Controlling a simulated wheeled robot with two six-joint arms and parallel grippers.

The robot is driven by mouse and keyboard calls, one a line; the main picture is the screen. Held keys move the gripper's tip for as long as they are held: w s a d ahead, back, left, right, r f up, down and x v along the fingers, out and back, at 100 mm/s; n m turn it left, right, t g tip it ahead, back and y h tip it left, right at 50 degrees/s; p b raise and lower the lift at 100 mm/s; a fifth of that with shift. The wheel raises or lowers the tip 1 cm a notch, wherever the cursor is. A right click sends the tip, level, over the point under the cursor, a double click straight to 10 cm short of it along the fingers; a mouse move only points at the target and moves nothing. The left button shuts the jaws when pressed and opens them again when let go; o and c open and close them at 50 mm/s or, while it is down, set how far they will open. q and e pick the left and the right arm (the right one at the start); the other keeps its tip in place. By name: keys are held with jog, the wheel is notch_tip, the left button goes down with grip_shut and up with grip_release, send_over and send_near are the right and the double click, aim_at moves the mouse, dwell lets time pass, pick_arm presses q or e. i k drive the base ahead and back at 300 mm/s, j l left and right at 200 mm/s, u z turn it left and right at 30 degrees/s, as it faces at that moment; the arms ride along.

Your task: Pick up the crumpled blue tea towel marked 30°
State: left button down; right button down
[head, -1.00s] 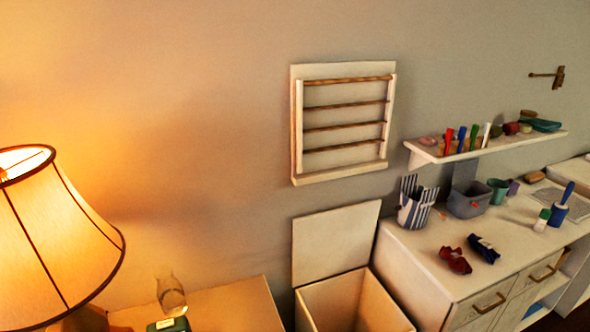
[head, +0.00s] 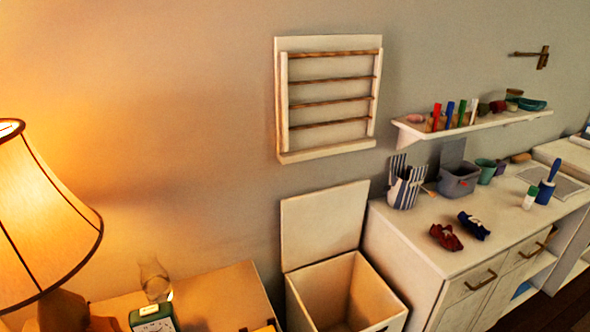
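A crumpled dark blue cloth (head: 474,226) with a small pale mark lies on the white counter (head: 415,240) at the right of the head view. The mark is too small to read. A crumpled dark red cloth (head: 446,237) lies just to its left, close beside it. Neither of my grippers shows in this view.
An open white box (head: 305,305) with its lid up stands left of the counter. A striped holder (head: 406,188), a grey bin (head: 458,181) and a green cup (head: 486,171) stand behind the cloths. A lit lamp (head: 45,215) stands at the left.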

aim_at(474, 225)
jog(key=z, duration=1.25)
jog(key=i+l+z, duration=0.35)
jog(key=i, duration=0.25)
jog(key=i+l+z, duration=0.35)
jog(key=i, duration=0.25)
jog(key=i+z, duration=0.3)
jog(key=i, duration=0.35)
jog(key=i+u, duration=0.35)
jog(key=i+l+u, duration=0.3)
jog(key=i, duration=0.15)
jog(key=i+l+u, duration=0.2)
jog(key=i+u, duration=0.15)
jog(key=i, duration=0.1)
